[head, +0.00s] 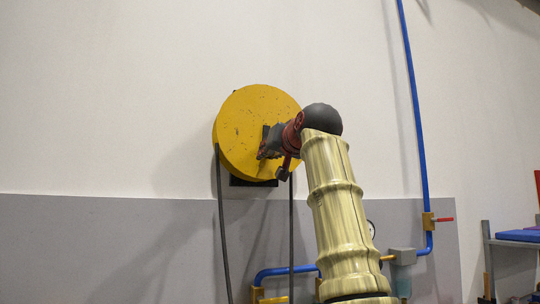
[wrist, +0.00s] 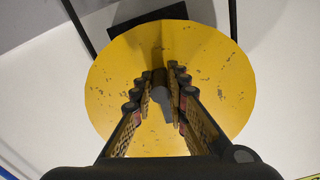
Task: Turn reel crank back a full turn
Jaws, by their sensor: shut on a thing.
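The reel (head: 245,117) is a round yellow disc with chipped paint, fixed to the wall in the head view. It also fills the middle of the wrist view (wrist: 215,65). The crank's dark grey handle (wrist: 160,88) lies between the fingers of my gripper (wrist: 163,85) in the wrist view. My gripper is shut on this handle, in front of the reel's face. In the head view my gripper (head: 268,143) is at the right part of the disc, and my arm hides the handle and the lower right rim.
A dark hose (head: 221,225) hangs from the reel's left side. A blue pipe (head: 411,80) with a red-handled valve (head: 442,219) runs down the wall at right. A shelf with a blue item (head: 518,235) stands at the far right. The wall left of the reel is clear.

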